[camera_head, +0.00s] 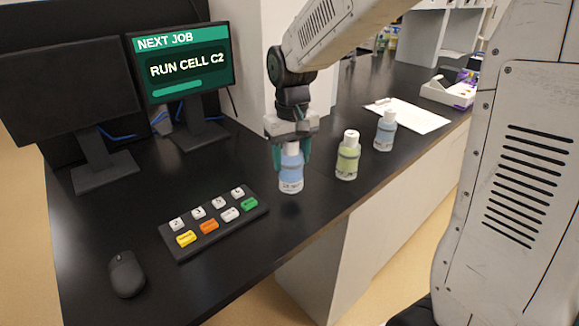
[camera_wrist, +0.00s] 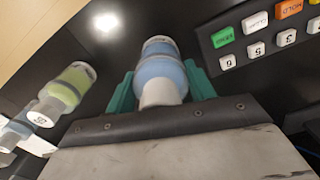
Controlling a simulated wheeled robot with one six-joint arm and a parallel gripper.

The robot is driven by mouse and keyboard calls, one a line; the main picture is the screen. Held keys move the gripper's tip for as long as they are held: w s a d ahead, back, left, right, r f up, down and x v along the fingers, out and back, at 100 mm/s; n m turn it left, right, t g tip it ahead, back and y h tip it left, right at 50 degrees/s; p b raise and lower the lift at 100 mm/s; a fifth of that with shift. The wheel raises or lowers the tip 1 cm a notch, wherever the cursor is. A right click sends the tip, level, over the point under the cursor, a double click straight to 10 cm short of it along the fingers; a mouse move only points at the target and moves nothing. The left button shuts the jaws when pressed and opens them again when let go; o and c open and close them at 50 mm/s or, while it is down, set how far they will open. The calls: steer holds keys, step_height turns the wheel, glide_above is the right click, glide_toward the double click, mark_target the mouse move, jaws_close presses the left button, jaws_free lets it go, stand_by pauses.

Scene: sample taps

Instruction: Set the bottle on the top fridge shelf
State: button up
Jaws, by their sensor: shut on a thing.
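My gripper (camera_head: 291,158) points down over the black bench and is shut on a blue bottle (camera_head: 291,179) with a white cap. The bottle is upright, at or just above the bench top; I cannot tell if it touches. In the wrist view the blue bottle (camera_wrist: 158,68) sits between the two green fingers of my gripper (camera_wrist: 160,85). A green bottle (camera_head: 347,158) and a pale blue bottle (camera_head: 385,131) stand to its right on the bench. The green bottle also shows in the wrist view (camera_wrist: 68,88). No fridge or shelf is in view.
A keypad (camera_head: 213,222) with coloured keys lies left of my gripper, with a mouse (camera_head: 126,274) near it. Two monitors stand behind; one screen (camera_head: 182,65) reads "RUN CELL C2". A paper sheet (camera_head: 408,116) and a white box (camera_head: 446,94) lie farther right.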

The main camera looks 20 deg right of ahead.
mark_target(290, 167)
steer(key=shift+w+f, duration=0.15)
steer(key=shift+w, duration=0.35)
steer(key=shift+f, duration=1.65)
steer(key=shift+f, duration=0.1)
steer(key=o, duration=1.2)
steer(key=shift+c, duration=0.2)
